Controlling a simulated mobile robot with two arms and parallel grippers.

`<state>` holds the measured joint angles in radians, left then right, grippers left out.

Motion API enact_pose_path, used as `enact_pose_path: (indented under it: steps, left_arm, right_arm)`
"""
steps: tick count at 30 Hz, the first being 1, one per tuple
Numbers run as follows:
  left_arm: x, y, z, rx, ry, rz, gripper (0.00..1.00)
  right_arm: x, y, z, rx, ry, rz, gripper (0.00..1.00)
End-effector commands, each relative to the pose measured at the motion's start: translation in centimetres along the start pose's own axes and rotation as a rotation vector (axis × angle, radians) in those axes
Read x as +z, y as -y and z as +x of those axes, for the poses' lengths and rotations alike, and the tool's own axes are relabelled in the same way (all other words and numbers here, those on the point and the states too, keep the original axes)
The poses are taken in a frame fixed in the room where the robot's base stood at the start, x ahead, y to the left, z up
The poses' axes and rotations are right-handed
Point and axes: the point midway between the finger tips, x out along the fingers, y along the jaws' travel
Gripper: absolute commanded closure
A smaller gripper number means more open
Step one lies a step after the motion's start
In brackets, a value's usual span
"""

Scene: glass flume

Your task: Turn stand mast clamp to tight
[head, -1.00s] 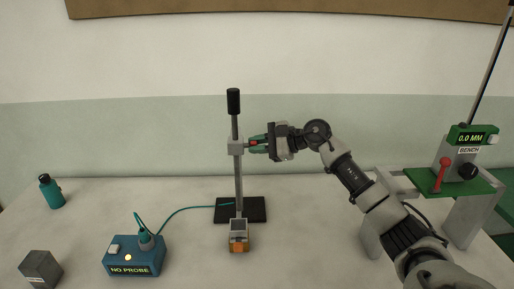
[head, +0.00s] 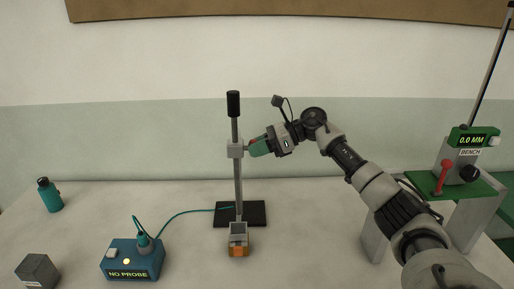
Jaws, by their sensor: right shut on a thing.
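The stand (head: 238,190) has an upright grey mast with a black top (head: 233,103) and a black base plate (head: 255,212). A grey clamp block (head: 236,149) sits on the upper mast. My right gripper (head: 255,146) is at the clamp's right side, shut on its knob; the green fingers hide most of the knob, and a bit of red shows between them. The clamp's exact setting cannot be read. My left gripper is not in view.
A blue box (head: 133,262) reading NO PROBE stands front left, its teal cable running to the stand. A teal bottle (head: 50,195) and a grey block (head: 38,270) are at left. A green-topped bench gauge (head: 472,137) reading 0.0 MM stands at right.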

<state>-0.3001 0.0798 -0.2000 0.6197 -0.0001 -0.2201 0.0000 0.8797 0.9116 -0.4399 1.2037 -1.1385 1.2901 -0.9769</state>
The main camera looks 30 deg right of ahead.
Motion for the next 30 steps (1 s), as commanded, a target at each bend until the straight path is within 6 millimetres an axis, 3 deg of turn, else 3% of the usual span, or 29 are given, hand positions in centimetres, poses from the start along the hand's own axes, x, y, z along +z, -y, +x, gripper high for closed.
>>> enact_pose_path:
  steps: [22,23,27,30]
  left_arm:
    - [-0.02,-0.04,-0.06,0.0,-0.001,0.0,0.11]
    - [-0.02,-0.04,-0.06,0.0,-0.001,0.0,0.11]
    - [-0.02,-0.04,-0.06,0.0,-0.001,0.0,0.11]
    - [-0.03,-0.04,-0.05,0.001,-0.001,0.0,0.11]
  right_arm:
    - [0.05,0.03,-0.01,0.035,0.002,0.087,1.0]
    - [0.05,0.03,-0.01,0.035,0.002,0.087,0.84]
    - [0.04,0.03,0.0,0.035,0.002,0.086,0.62]
    - [0.04,0.03,0.0,0.035,0.001,0.086,0.6]
